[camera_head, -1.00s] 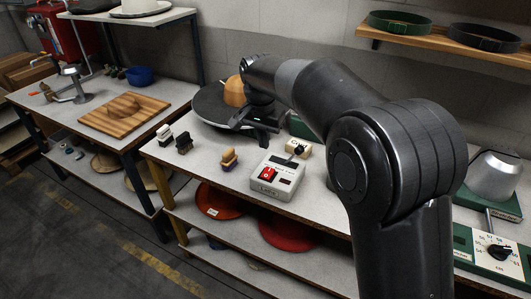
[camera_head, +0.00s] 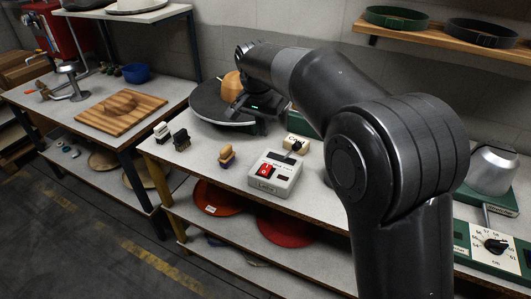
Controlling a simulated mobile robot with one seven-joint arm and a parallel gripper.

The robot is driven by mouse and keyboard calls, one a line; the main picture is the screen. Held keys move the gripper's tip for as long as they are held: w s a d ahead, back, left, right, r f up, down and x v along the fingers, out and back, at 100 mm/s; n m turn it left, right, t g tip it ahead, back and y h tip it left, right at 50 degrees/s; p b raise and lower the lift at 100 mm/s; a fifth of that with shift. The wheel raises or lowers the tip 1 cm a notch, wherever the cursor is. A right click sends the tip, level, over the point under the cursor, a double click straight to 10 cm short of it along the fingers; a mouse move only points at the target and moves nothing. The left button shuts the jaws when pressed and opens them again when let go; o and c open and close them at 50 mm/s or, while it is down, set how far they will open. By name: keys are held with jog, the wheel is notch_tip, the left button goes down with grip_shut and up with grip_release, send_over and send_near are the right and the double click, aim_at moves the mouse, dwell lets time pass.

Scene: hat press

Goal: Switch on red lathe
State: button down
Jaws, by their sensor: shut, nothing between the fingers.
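A pale grey control box (camera_head: 273,176) stands near the front edge of the middle bench. A red switch (camera_head: 264,171) is on the left of its face, with a dark panel to the right and a small label below. Whether the switch is on or off is too small to tell. A black-knobbed lever shows at the box's back. The round dark turntable (camera_head: 212,103) with a wooden hat block (camera_head: 231,84) is behind, partly hidden by my arm. My gripper (camera_head: 264,124) is shut and empty, behind and above the box, apart from the red switch.
A cream block (camera_head: 297,144) sits behind the box. Red hats (camera_head: 285,229) lie on the lower shelf. A green-based machine (camera_head: 491,245) is at right. The bench strip left of the box is fairly clear.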

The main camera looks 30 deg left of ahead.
aim_at(267, 166)
jog(key=f, duration=0.4)
jog(key=w+f, duration=0.1)
jog(key=f, duration=0.4)
jog(key=w+f, duration=0.1)
jog(key=f, duration=0.3)
jog(key=shift+w+f, duration=0.25)
jog(key=shift+f, duration=0.15)
jog(key=shift+w+f+g, duration=0.1)
jog(key=shift+f+g, duration=0.15)
jog(key=shift+g, duration=0.15)
jog(key=shift+s+r, duration=0.15)
jog(key=shift+s, duration=0.7)
notch_tip(267, 166, up, 14)
jog(key=s, duration=0.2)
jog(key=shift+s, duration=0.2)
